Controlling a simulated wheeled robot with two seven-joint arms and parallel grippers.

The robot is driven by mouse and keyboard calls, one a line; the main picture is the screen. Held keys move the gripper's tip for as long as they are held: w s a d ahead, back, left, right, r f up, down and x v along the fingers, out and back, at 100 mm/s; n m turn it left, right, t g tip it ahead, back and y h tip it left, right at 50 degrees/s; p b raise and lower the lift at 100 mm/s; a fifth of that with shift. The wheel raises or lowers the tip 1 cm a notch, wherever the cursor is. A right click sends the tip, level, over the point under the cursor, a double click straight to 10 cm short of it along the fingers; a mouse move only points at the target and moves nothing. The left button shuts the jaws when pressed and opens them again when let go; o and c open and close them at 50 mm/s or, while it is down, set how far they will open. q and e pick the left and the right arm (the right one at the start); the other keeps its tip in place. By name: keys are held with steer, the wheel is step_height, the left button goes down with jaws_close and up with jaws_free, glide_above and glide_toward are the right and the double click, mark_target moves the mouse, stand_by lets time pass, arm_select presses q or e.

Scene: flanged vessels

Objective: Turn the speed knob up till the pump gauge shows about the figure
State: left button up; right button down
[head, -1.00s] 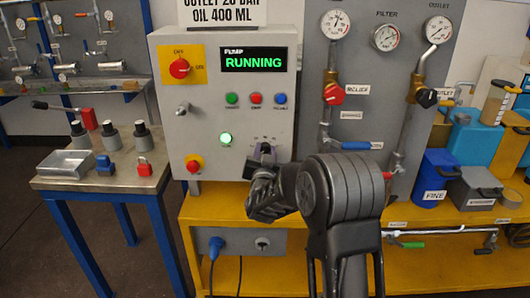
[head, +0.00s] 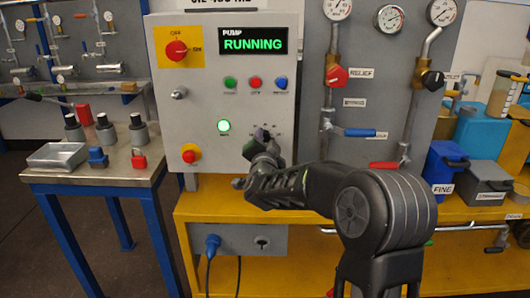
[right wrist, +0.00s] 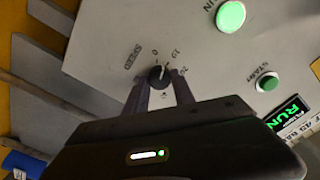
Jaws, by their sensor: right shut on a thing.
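The grey control panel (head: 215,100) carries a lit RUNNING display (head: 253,44) and a glowing green lamp (head: 224,126). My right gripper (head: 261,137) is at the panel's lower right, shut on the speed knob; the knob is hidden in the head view. The right wrist view shows the black speed knob (right wrist: 158,76) between the two fingertips (right wrist: 160,85), beside the SPEED label and a printed scale with 0 and 10. Three gauges stand right of the panel: left (head: 337,8), middle (head: 390,18) and right (head: 441,12). Their labels are cut off and their readings too small to tell.
A red rotary switch (head: 176,50) and a red stop button (head: 190,154) are on the panel. Valves with red (head: 337,76) and blue (head: 360,132) handles are to the right. A side table (head: 60,176) with a red padlock stands left. Blue bins (head: 441,168) stand right.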

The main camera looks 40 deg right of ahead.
steer(key=shift+f, duration=0.1)
steer(key=c, duration=1.1)
jaws_free()
steer(key=shift+o, duration=0.2)
steer(key=v, duration=0.8)
steer(key=shift+w, duration=0.1)
